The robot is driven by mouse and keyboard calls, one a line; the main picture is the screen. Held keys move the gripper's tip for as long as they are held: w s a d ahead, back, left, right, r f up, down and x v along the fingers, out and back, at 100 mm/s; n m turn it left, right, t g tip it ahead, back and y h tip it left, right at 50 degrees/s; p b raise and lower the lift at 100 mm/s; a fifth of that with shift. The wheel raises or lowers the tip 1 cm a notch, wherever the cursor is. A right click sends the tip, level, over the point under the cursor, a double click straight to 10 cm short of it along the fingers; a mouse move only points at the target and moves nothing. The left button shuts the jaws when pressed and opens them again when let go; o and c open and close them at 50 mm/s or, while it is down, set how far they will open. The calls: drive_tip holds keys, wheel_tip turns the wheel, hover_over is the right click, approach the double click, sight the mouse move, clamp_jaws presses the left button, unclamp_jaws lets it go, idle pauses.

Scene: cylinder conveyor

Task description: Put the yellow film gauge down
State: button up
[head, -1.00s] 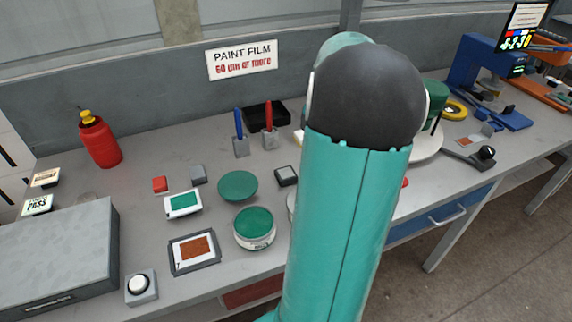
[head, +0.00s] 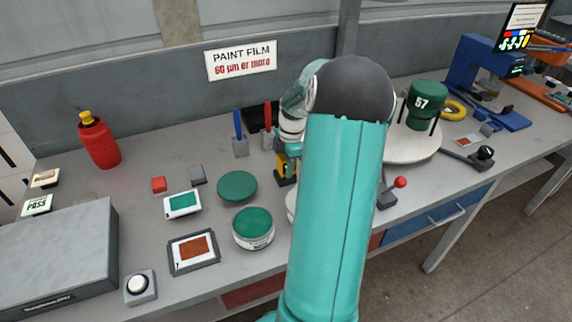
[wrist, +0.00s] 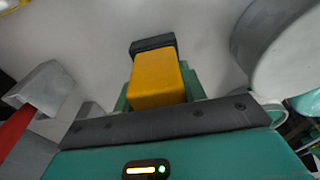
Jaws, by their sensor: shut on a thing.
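The yellow film gauge (head: 283,167) shows partly in the head view, low over the middle of the bench, with my arm hiding much of the area around it. In the wrist view the gauge (wrist: 157,85) is a yellow block between the green jaws of my gripper (wrist: 160,95), which is shut on it. A dark grey piece (wrist: 153,45) shows at its far end. I cannot tell whether that piece is part of the gauge or a block under it, nor whether the gauge touches the bench.
A blue-handled tool (head: 239,140) and a red-handled tool (head: 268,130) stand in grey blocks close behind my gripper. A green disc (head: 237,186), an open green paint tin (head: 253,226) and small panels lie left. A white round platform (head: 425,147) with a green cup stands right.

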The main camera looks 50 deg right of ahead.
drive_tip(key=o, duration=0.9)
drive_tip(key=shift+f, duration=0.1)
drive_tip(key=r, duration=0.4)
drive_tip(key=d+r, duration=0.1)
drive_tip(key=r, duration=0.7)
drive_tip(key=shift+s+d+r, duration=0.1)
drive_tip(key=shift+s+d, duration=0.05)
drive_tip(key=shift+s, duration=0.2)
drive_tip(key=w+a+r+m+t+h, duration=0.1)
drive_tip(key=w+a+r+m, duration=0.2)
drive_tip(key=a, duration=1)
drive_tip(key=a+r+m+h, duration=0.2)
drive_tip(key=a+r, duration=0.3)
drive_tip(key=a, duration=0.7)
drive_tip(key=s+a+m+t, duration=0.1)
drive_tip(key=s+a+m, duration=0.1)
drive_tip(key=a, duration=0.4)
drive_tip(key=s+a+m+t+y, duration=0.1)
drive_tip(key=s+a+m, duration=0.1)
drive_tip(key=s+a, duration=0.2)
drive_tip(key=s+a+m+t, duration=0.1)
drive_tip(key=s+a+m, duration=0.1)
drive_tip(key=s+a, duration=0.2)
drive_tip(key=shift+a+f+m+t+y, duration=0.2)
drive_tip(key=shift+a, duration=0.75)
drive_tip(key=shift+a+f+m+t+y, duration=0.15)
drive_tip(key=shift+a+m+t+y, duration=0.05)
drive_tip(key=shift+a, duration=0.7)
